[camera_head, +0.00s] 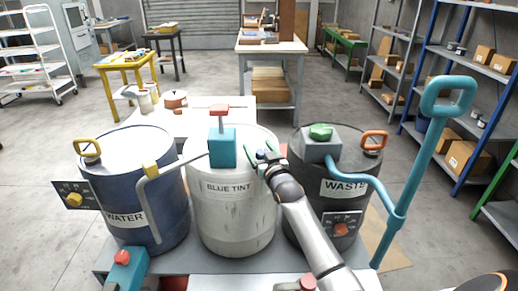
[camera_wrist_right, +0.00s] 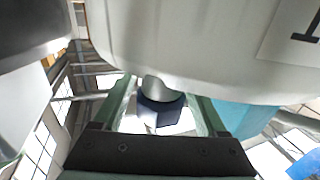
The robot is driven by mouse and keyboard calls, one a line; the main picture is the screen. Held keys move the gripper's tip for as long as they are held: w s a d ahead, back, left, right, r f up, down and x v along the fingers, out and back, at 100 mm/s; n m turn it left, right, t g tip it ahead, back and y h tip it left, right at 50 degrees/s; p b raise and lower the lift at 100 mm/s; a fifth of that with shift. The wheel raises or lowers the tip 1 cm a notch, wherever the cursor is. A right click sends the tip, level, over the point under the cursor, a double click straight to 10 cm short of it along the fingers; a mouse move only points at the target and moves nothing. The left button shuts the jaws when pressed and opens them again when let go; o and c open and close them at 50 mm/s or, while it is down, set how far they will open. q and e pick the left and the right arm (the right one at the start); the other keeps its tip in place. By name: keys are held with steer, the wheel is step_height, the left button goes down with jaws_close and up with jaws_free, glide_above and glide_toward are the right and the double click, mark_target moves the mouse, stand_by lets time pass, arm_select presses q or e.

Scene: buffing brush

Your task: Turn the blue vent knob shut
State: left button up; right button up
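The blue vent knob (camera_wrist_right: 163,97) shows in the right wrist view as a dark blue round piece with a pale, shiny cap. It sits between the two green fingers of my right gripper (camera_wrist_right: 160,88), close to both, with what look like narrow gaps at its sides. In the head view my right gripper (camera_head: 267,155) is at the right side of the top of the white BLUE TINT drum (camera_head: 232,215). There a small blue part (camera_head: 261,157) shows at the fingers, mostly hidden by the gripper. My left gripper is not in view.
The blue WATER drum (camera_head: 130,190) stands left and the dark WASTE drum (camera_head: 312,215) right. A teal block (camera_head: 222,148) with a red handle stands on the white drum. A green knob (camera_head: 320,131) and a teal pipe (camera_head: 400,205) are right of my gripper.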

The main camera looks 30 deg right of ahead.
jaws_close()
stand_by(0.4)
steer(key=shift+r+m+h, duration=0.1)
steer(key=shift+m+h, duration=0.2)
steer(key=shift+d+h, duration=0.1)
steer(key=shift+h, duration=0.2)
steer(key=shift+d+m+g+h, duration=0.1)
steer(key=shift+m+g+h, duration=0.2)
steer(key=shift+o, duration=0.8)
jaws_free()
steer(key=shift+s, duration=0.2)
